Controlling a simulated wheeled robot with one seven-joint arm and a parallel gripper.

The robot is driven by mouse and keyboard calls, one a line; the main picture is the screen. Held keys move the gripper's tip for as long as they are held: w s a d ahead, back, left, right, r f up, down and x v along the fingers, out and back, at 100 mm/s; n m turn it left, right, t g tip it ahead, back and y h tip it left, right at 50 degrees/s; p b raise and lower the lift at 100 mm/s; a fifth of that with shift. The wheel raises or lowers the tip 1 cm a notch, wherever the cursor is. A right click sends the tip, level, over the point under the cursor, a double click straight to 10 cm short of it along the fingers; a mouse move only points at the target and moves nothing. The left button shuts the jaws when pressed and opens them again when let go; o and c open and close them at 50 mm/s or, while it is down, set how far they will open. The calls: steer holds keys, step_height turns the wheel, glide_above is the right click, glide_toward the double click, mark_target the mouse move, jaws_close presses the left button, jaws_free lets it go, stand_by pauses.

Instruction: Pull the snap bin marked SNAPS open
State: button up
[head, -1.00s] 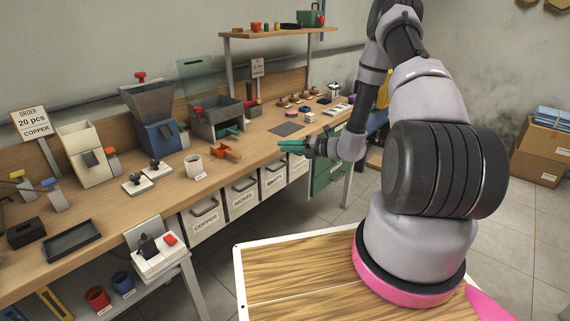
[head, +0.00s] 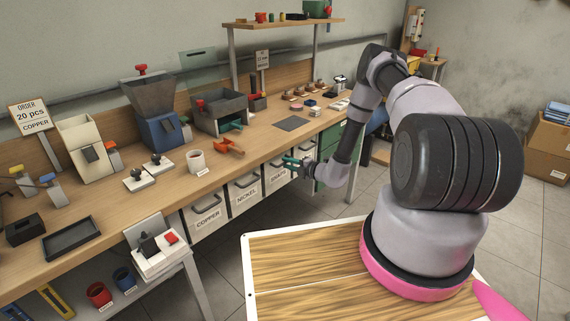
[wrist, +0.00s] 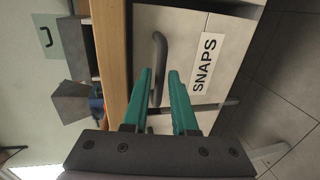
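The snap bin (wrist: 190,40) fills the upper middle of the wrist view, turned on its side, with a white SNAPS label (wrist: 204,64). Its grey bar handle (wrist: 161,50) stands out from the front, which looks closed under the bench. My gripper (wrist: 160,76) is open, its two teal fingers apart and pointing at the bin front. The handle runs into the gap between the fingertips in that picture; I cannot tell how deep it sits or whether they touch.
Bins marked COPPER (head: 208,221) and NICKEL (head: 246,196) hang to the left under the bench (head: 262,140). A green cabinet (head: 328,172) stands to the right. My wood-topped base is in front; open floor lies between it and the bins.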

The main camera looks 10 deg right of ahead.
steer(key=shift+x, duration=1)
steer(key=shift+c, duration=0.3)
jaws_close()
stand_by(0.5)
